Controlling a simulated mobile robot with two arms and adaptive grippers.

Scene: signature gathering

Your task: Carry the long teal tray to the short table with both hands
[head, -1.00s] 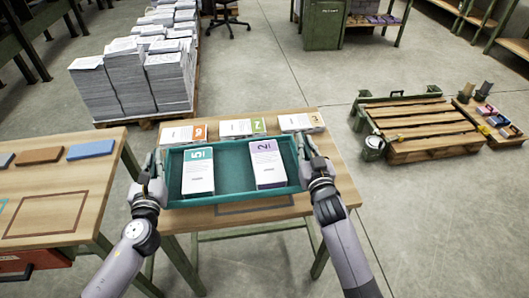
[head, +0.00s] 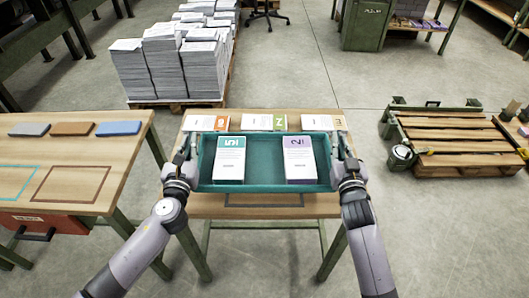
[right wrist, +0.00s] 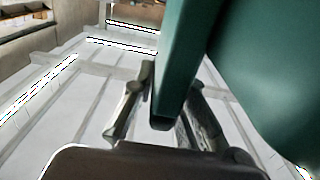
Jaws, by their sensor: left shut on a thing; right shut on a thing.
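The long teal tray (head: 263,187) is level in the head view and holds two booklet stacks, a teal-labelled one (head: 229,160) and a purple-labelled one (head: 300,160). My left gripper (head: 188,152) is shut on its left end. My right gripper (head: 343,150) is shut on its right end; in the right wrist view the tray's teal wall (right wrist: 185,65) stands between the fingers. The tray is over a small wooden table (head: 205,207); I cannot tell how large the gap is. A dark rectangle outline (head: 264,206) shows on the tabletop in front of the tray.
Three labelled stacks lie behind the tray, with orange (head: 207,123), green (head: 264,122) and red (head: 322,122) labels. Another wooden table (head: 135,150) with outlines and coloured blocks stands left. Paper piles (head: 170,70) stand behind; a wooden platform (head: 450,140) is right.

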